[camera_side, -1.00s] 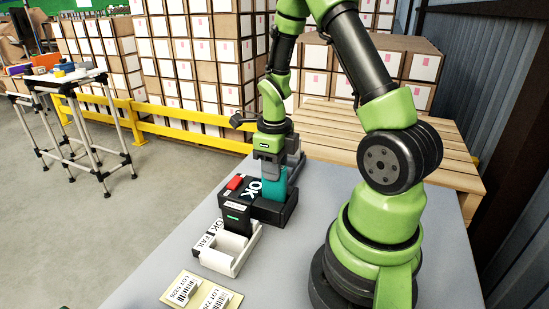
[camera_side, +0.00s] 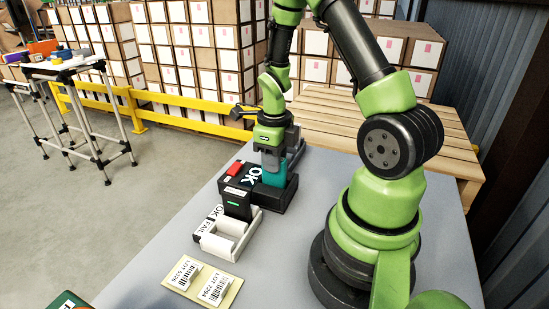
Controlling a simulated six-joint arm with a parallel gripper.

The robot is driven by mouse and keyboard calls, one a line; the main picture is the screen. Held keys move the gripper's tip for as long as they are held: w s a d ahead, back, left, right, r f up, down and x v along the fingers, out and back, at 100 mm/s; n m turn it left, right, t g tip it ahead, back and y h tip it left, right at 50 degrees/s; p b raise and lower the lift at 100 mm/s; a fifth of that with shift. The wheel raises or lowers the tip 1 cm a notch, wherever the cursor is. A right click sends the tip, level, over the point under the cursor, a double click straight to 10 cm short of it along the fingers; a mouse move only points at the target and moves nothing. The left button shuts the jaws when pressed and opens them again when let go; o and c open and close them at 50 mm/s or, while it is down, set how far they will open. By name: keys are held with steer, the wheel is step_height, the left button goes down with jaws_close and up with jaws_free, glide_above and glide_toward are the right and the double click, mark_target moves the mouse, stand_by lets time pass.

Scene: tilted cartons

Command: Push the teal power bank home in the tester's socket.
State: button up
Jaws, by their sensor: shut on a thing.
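The teal power bank (camera_side: 273,174) stands about upright at the black tester (camera_side: 283,203), behind its OK label. Its lower end is hidden by the tester, so I cannot tell how deep it sits in the socket. My gripper (camera_side: 271,158) is above the tester, pointing down, shut on the upper part of the power bank. The jaws cover the top of the power bank.
A dark block with a green light (camera_side: 237,203) stands before the tester, beside a white holder (camera_side: 226,240) with OK and FAIL labels. A card with LOT labels (camera_side: 201,282) lies nearer. A grey piece (camera_side: 294,140) stands behind my gripper. Right of the tester is clear tabletop.

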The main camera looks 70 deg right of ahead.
steer(key=shift+f, duration=0.45)
stand_by(0.4)
steer(key=o, duration=0.9)
steer(key=c, duration=0.3)
steer(key=shift+r, duration=4.05)
